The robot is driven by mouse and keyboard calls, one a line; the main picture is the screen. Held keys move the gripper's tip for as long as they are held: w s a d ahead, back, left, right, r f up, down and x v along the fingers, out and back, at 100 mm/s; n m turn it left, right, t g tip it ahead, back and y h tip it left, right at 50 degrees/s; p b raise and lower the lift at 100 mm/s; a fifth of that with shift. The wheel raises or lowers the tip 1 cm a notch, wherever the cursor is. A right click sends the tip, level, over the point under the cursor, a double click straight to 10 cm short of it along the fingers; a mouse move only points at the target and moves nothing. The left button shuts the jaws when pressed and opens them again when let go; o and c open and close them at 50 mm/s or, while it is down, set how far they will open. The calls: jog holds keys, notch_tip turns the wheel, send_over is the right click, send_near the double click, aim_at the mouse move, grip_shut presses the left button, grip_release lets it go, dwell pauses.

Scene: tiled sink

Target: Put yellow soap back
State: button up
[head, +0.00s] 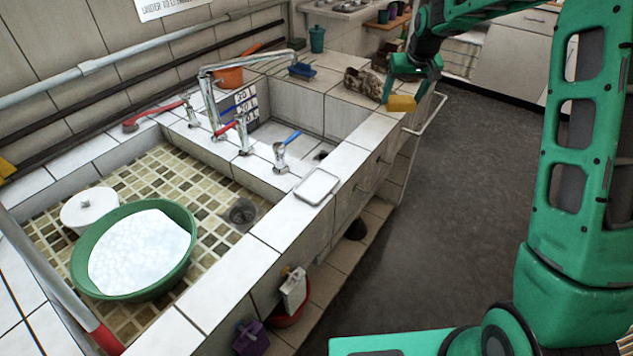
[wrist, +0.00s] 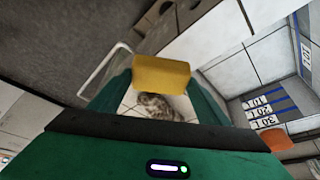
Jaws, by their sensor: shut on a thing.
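The yellow soap (head: 401,103) is a small yellow block. My gripper (head: 398,92) is shut on it and holds it in the air near the front edge of the tiled counter, at the upper right in the head view. In the wrist view the yellow soap (wrist: 161,74) sits between the green fingers of my gripper (wrist: 160,88). A small white dish (head: 316,187) lies empty on the counter's front ledge, nearer to my body than my gripper.
A brown crumpled cloth-like thing (head: 364,84) lies on the counter beside my gripper. Taps with coloured handles (head: 241,130) rise over the sink. A green basin (head: 135,250) with white foam stands in the tiled left sink. A metal rail (head: 430,114) juts from the counter front.

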jog(key=shift+a, duration=0.1)
jog(key=s+a+r+n+y, duration=0.1)
jog(key=s+a+r+n, duration=0.1)
jog(key=s+a, duration=0.6)
jog(key=s+a+r+n+y, duration=0.1)
jog(key=s+a+n, duration=0.25)
jog(key=a, duration=0.85)
jog(key=s+a+r+n+g+y, duration=0.1)
jog(key=s+a+n, duration=0.1)
jog(key=s+a, duration=0.7)
jog(key=s+a+r+n+g+y, duration=0.1)
jog(key=s+a+n, duration=0.25)
jog(key=s, duration=0.95)
jog(key=shift+m+h, duration=0.3)
jog(key=w+d+f, duration=0.2)
jog(key=w, duration=0.1)
jog(key=w+d+f, duration=0.4)
jog(key=w+f, duration=0.1)
jog(key=shift+w+d+f, duration=0.1)
jog(key=shift+w+d, duration=0.25)
jog(key=shift+d, duration=0.05)
jog(key=shift+f, duration=2.05)
jog(key=shift+f, duration=0.1)
